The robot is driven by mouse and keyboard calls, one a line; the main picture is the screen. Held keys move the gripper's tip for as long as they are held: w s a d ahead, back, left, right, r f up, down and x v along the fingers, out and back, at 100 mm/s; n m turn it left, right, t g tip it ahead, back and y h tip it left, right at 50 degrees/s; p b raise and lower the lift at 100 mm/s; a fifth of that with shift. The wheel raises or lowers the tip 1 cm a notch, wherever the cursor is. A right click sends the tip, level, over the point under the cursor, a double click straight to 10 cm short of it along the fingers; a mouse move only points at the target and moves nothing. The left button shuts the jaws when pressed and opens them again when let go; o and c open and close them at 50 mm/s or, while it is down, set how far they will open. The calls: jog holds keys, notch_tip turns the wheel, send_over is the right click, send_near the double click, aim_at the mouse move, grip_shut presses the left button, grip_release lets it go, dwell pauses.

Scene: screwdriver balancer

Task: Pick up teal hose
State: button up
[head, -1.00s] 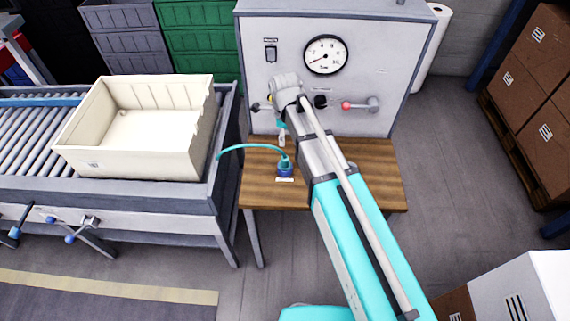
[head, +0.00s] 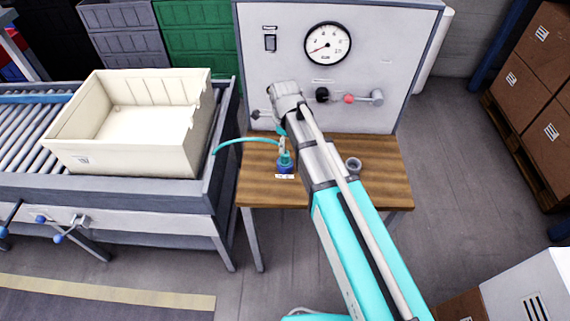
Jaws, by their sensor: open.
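The teal hose (head: 245,142) arches from the left edge of the wooden table to a teal-and-blue end fitting (head: 285,163), which stands upright on the table near a small white label. My arm reaches in from the lower right, with its wrist over the table just above and behind the fitting. My gripper (head: 283,144) hangs below the wrist, small and partly hidden by the arm. It is open, close to the fitting. I cannot tell whether it touches the hose.
A grey panel with a gauge (head: 327,44), a black knob (head: 322,94) and a red-tipped lever (head: 350,98) stands behind the table (head: 385,182). A small grey ring (head: 354,164) sits right of my arm. A cream bin (head: 125,158) rests on the conveyor at left.

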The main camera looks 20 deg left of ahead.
aim_at(285, 154)
jog(key=shift+f+b, duration=0.85)
jog(key=shift+f, duration=0.25)
jog(key=f+b, duration=0.3)
jog(key=shift+w+a+f, duration=0.1)
jog(key=shift+w+f, duration=0.15)
jog(key=shift+w, duration=0.1)
jog(key=shift+f+b, duration=0.85)
jog(key=shift+b, duration=0.25)
jog(key=shift+c, duration=0.3)
grip_shut()
jog(key=shift+r, duration=0.1)
